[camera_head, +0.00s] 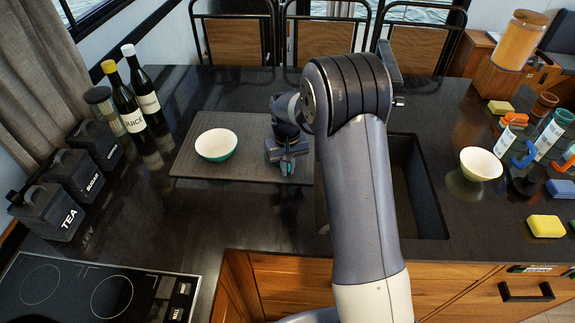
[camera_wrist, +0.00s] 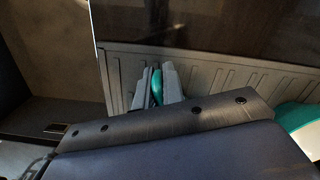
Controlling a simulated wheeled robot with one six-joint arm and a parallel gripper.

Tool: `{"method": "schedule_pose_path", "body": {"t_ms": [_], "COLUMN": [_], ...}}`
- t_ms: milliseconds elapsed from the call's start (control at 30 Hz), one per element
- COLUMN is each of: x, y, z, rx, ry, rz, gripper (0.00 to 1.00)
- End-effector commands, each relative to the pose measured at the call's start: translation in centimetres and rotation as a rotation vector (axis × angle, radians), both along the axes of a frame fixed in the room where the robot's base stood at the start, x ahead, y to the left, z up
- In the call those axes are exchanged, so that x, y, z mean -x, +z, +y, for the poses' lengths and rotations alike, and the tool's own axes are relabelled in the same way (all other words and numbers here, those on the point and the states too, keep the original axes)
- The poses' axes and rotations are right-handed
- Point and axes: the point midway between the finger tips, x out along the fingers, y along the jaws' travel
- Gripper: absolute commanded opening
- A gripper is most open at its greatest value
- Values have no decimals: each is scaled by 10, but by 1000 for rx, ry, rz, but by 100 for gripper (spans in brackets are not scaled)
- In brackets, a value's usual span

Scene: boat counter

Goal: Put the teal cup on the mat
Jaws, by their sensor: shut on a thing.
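My gripper (camera_head: 287,160) is over the right part of the dark grey mat (camera_head: 190,170), pointing down. In the wrist view its two grey fingers (camera_wrist: 156,88) are shut on a teal thing, which I take for the teal cup (camera_wrist: 157,86). Only a narrow teal strip of it shows between the fingers; the rest is hidden by the gripper. In the head view I cannot make the cup out. I cannot tell whether it touches the mat. The mat's ribbed surface (camera_wrist: 225,75) shows around the fingers in the wrist view.
A white and teal bowl (camera_head: 216,145) sits on the mat left of my gripper. The sink (camera_head: 412,190) is to the right, with a cream bowl (camera_head: 480,164) beyond it. Bottles (camera_head: 130,105) and black canisters (camera_head: 50,207) stand left, the cooktop (camera_head: 85,290) front left.

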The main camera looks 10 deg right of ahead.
Motion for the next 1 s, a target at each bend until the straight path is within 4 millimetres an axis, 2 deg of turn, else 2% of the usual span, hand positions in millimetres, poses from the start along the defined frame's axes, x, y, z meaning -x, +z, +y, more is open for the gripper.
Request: {"method": "schedule_pose_path", "body": {"t_ms": [367, 400, 667, 1000], "x": [0, 0, 0, -1], "y": [-6, -6, -5, 1], "z": [0, 0, 0, 0], "rx": [0, 0, 0, -1], "ry": [-1, -1, -1, -1], "rz": [-2, -2, -1, -3], "gripper": [0, 10, 31, 31]}}
